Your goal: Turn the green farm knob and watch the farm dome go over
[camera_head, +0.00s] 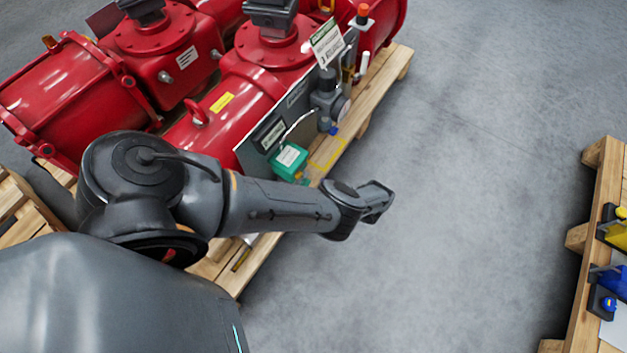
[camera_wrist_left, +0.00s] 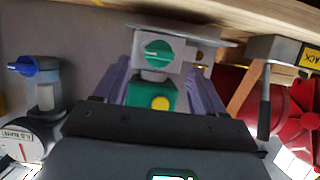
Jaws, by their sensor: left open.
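The green knob (camera_wrist_left: 158,52) sits on a grey block in the left wrist view, with a pale pointer mark towards its left. Just below it is a green housing (camera_wrist_left: 135,92) with a round yellow spot (camera_wrist_left: 160,103); I cannot tell whether this is the farm dome. My left gripper (camera_wrist_left: 157,80) is open, its two fingers on either side of the knob and housing in that view; contact cannot be told. In the head view a green box (camera_head: 288,161) is on the panel's lower edge, and my left gripper (camera_head: 379,200) is to its right.
Large red actuators (camera_head: 160,50) stand on a wooden pallet (camera_head: 392,70). A grey regulator with a gauge (camera_head: 330,100) is beside the green box. A blue knob (camera_wrist_left: 24,66) shows in the left wrist view. Another pallet (camera_head: 590,260) is at right; the floor between is clear.

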